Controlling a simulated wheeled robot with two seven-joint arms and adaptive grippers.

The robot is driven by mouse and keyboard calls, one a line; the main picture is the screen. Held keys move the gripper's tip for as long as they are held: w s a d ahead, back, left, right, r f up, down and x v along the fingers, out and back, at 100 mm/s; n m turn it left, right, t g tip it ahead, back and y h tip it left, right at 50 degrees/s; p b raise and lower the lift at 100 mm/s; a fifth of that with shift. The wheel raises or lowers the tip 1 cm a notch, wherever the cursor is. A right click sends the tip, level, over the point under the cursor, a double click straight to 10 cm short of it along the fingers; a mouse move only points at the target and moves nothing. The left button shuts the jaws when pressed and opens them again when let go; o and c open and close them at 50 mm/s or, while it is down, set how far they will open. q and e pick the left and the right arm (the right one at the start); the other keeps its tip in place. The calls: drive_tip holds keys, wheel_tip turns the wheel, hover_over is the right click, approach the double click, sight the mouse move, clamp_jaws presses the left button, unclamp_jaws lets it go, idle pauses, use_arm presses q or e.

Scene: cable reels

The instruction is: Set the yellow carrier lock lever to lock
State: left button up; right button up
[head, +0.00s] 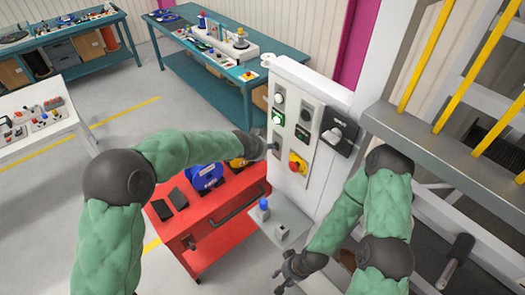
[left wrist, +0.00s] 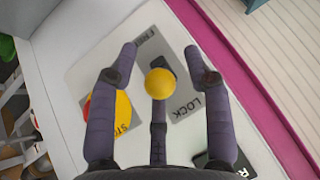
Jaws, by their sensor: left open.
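The yellow ball knob of the lock lever (left wrist: 160,82) is in the middle of the left wrist view, over a grey plate (left wrist: 187,118) marked FREE at the top and LOCK lower down. The knob hides part of the plate, and I cannot tell at which mark the lever stands. My left gripper (left wrist: 160,70) is open, its fingers around the knob with visible gaps at both sides. In the head view my left gripper (head: 262,146) is at the white panel's left side and the lever cannot be made out. My right gripper (head: 283,270) is low, away from the panel.
A yellow-and-red stop button (left wrist: 122,110) sits close beside the left finger; it also shows in the head view (head: 297,163). The white panel (head: 328,95) carries several other controls. A red cart (head: 222,222) stands below my left arm. A grey shelf (head: 277,221) holds small items.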

use_arm(q)
drive_tip(key=v, duration=1.2)
drive_tip(key=shift+f, duration=0.1)
drive_tip(key=s+a+f+n+g+b, duration=0.1)
drive_tip(key=s+a+f+n+b, duration=0.15)
drive_tip(key=f, duration=0.75)
drive_tip(key=s+a+f+n+g+b, duration=0.1)
drive_tip(key=s+f+b, duration=0.25)
drive_tip(key=f, duration=0.75)
drive_tip(key=s+a+f+n+g+b, duration=0.1)
drive_tip(key=s+a+f+n+b, duration=0.15)
drive_tip(key=f, duration=0.75)
drive_tip(key=s+a+f+n+g+b, duration=0.1)
drive_tip(key=s+f+b, duration=0.4)
drive_tip(key=s+f, duration=0.5)
drive_tip(key=s+a+f+n+g+b, duration=0.2)
drive_tip(key=s+a+f+n+b, duration=0.2)
drive_tip(key=s+f, duration=0.6)
wheel_tip(320, 180, down, 6)
drive_tip(key=shift+r+n+g+b, duration=0.1)
drive_tip(key=shift+n+g+b, duration=0.2)
drive_tip(key=shift+n+b, duration=0.7)
